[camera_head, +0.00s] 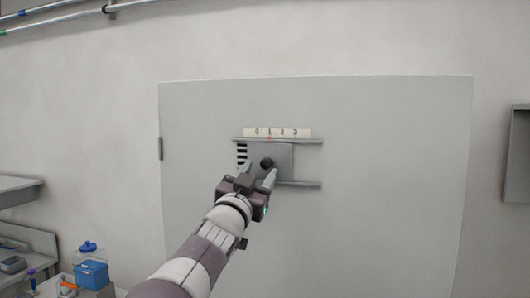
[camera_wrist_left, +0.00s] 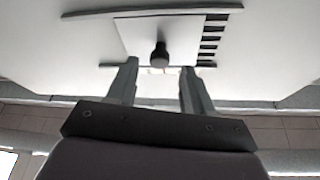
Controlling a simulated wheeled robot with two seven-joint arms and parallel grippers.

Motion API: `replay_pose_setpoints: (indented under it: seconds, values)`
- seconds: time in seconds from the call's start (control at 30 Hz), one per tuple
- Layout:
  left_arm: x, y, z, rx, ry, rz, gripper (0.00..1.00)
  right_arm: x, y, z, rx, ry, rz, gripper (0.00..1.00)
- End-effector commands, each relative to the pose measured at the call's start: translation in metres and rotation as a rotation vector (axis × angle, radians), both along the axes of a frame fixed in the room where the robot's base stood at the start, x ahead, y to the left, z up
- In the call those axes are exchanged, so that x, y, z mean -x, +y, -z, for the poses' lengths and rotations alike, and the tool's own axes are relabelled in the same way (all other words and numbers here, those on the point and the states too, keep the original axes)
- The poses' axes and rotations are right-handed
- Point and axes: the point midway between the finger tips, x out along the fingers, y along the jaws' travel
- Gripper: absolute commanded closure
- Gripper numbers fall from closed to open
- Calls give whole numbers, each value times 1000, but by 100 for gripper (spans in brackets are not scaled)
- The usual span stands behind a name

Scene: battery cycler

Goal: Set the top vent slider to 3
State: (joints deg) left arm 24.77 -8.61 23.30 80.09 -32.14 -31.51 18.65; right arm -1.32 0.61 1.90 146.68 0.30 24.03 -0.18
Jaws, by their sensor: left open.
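The vent slider is a grey plate (camera_head: 283,153) between two horizontal rails on a large grey panel, with a dark round knob (camera_head: 266,163). A pale scale (camera_head: 277,133) marked 0 to 3 sits above it. A small red mark at the plate's top edge lines up near 1. Dark slots (camera_head: 241,154) show left of the plate. My left gripper (camera_head: 258,172) is open and empty in front of the plate. In the left wrist view, the knob (camera_wrist_left: 160,54) lies centred just ahead of the gap between the fingertips (camera_wrist_left: 157,78). I cannot tell any contact. My right gripper is out of view.
The panel (camera_head: 390,180) is flat and clear around the slider. The lower rail (camera_head: 308,184) runs close to my fingers. A blue container (camera_head: 91,273) and small items stand at lower left. A grey wall box (camera_head: 518,155) is at far right.

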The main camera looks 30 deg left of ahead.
Motion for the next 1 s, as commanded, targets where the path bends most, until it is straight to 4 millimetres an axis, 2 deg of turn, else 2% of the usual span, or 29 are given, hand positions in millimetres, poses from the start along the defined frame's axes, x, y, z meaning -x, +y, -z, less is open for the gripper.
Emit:
replay_pose_setpoints:
  seconds: [0.03,0.2,0.53,0.57,0.7,0.87,1.0]
  values:
    - [-9,1,-9,2,1,1,49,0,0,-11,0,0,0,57]
    - [-28,4,-13,0,0,0,49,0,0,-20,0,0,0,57]
    - [-33,4,-13,0,0,-1,49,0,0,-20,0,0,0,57]
    - [-33,4,-12,0,0,-1,55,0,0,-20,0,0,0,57]
    - [-32,4,-12,0,0,-1,100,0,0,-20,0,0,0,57]
    - [-33,3,-11,0,0,0,100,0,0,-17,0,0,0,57]
    - [-38,-19,-3,-1,-4,2,100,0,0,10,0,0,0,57]
